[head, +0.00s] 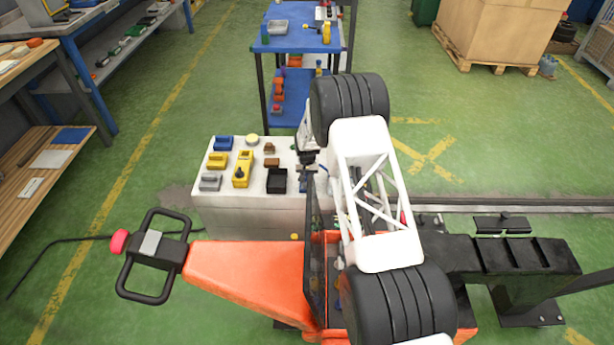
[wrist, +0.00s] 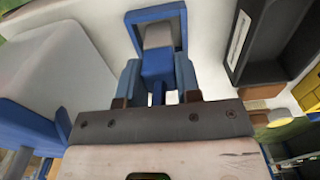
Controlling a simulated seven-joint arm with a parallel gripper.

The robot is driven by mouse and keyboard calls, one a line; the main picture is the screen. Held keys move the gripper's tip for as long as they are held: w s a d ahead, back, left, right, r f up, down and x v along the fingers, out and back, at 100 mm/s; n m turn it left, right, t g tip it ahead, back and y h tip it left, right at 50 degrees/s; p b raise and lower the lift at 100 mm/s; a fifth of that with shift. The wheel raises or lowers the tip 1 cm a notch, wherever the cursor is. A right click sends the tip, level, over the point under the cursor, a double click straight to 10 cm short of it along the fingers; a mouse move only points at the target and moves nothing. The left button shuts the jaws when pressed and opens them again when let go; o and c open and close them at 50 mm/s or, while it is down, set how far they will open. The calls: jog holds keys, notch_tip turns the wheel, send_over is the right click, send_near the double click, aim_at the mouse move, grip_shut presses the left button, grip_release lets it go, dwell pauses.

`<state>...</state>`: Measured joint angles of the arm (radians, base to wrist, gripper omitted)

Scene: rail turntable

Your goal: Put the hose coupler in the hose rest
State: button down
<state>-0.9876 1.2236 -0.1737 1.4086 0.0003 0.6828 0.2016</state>
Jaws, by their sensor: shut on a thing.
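My gripper (wrist: 158,88) is shut on a blue piece (wrist: 158,66), which I take to be the hose coupler. It lies between the two blue-grey fingers in the wrist view. Just beyond the fingertips is a blue frame with a grey inside (wrist: 178,22); I cannot tell whether it belongs to the held piece or is the hose rest. In the head view my gripper (head: 307,170) is low over the right end of the white cabinet top, and my arm hides much of that area. I cannot tell whether the held piece touches the surface.
A black open box (head: 277,181) stands just left of my gripper on the white cabinet (head: 225,202). Blue, yellow, grey and brown pieces fill the left part of its top. An orange cart (head: 248,266) is in front. A blue trolley (head: 290,45) stands behind.

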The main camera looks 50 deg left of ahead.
jog(key=shift+f, duration=0.15)
jog(key=c, duration=0.8)
grip_release()
jog(key=shift+r, duration=0.2)
notch_tip(320, 180, up, 12)
dwell(0.3)
dwell(0.9)
